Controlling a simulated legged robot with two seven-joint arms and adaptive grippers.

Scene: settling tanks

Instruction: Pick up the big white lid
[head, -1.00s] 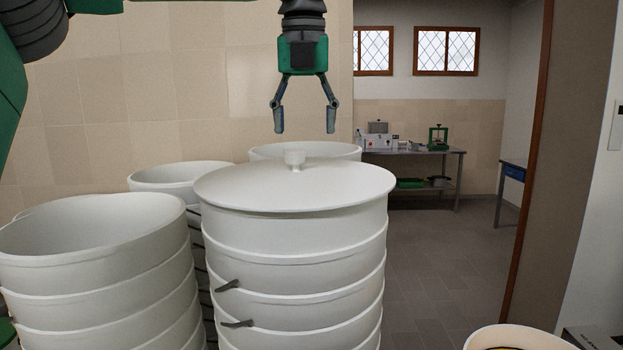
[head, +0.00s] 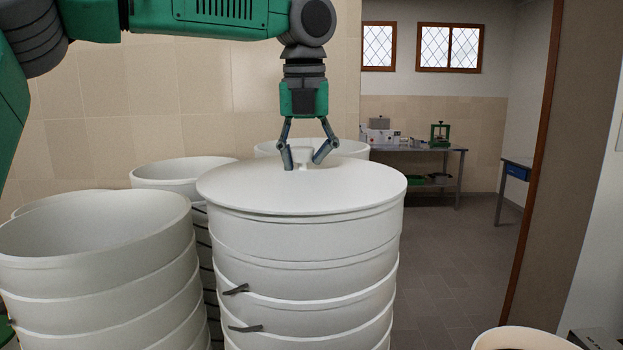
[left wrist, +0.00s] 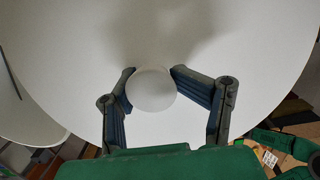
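The big white lid (head: 250,190) lies flat on top of a tall white tank. Its round knob (head: 305,155) stands up at the middle and also shows in the left wrist view (left wrist: 152,90). My left gripper (head: 303,164) points straight down over the lid. Its fingers are drawn in on both sides of the knob, and the tips appear to touch it. In the left wrist view the left gripper (left wrist: 150,76) has a fingertip at each side of the knob. The lid still rests on the tank.
The lidded tank (head: 310,260) has dark handles on its front. An open white tank (head: 90,270) stands close on the left, with others behind. A steel bench (head: 425,150) stands at the far wall.

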